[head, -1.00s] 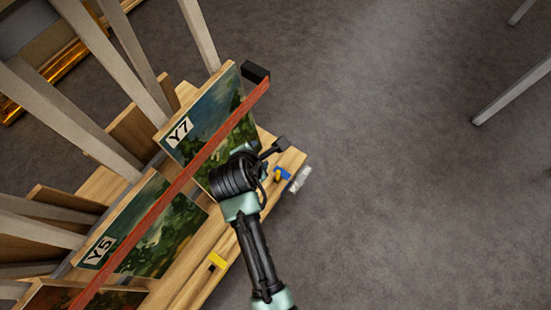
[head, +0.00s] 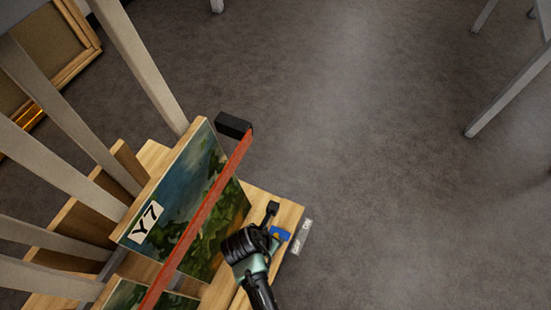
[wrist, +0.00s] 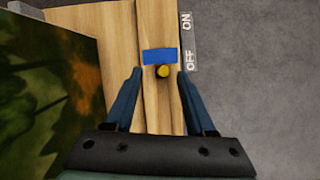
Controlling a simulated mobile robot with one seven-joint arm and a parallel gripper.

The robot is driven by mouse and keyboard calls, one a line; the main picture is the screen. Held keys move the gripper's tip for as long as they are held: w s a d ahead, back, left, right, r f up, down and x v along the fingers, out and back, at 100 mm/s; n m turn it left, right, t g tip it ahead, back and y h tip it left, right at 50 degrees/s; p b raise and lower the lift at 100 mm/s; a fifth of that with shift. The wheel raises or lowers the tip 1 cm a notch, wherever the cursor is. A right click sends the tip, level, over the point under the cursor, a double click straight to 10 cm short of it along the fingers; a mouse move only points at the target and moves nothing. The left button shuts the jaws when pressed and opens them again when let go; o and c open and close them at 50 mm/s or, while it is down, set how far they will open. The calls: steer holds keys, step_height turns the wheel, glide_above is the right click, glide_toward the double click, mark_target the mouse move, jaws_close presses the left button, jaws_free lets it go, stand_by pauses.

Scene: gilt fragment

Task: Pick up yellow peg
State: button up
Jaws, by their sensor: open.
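The yellow peg (wrist: 162,72) shows as a small round end in the wrist view, right beside a blue block (wrist: 160,56) on the wooden ledge (wrist: 112,25). The blue block also shows in the head view (head: 281,234), near the ledge's right end; the peg is hard to make out there. My gripper (wrist: 159,73) is open, with one finger on each side of the peg in the wrist view. Neither finger seems to touch it. How far the fingertips are above the ledge I cannot tell.
A switch plate marked ON and OFF (wrist: 188,40) lies along the ledge's right edge, close to my right finger. A painting labelled Y7 (head: 185,200) stands left, with a red bar (head: 205,210) across it. Grey floor (head: 370,150) lies open to the right.

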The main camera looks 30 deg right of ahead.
steer(key=b+x, duration=0.2)
steer(key=x, duration=0.1)
steer(key=b+x, duration=0.2)
steer(key=shift+s+a+f, duration=0.1)
steer(key=shift+s+a, duration=0.15)
steer(key=shift+s, duration=0.2)
steer(key=shift+d+f, duration=0.15)
steer(key=shift+f, duration=0.05)
steer(key=shift+w, duration=0.1)
steer(key=shift+r, duration=0.1)
jaws_close()
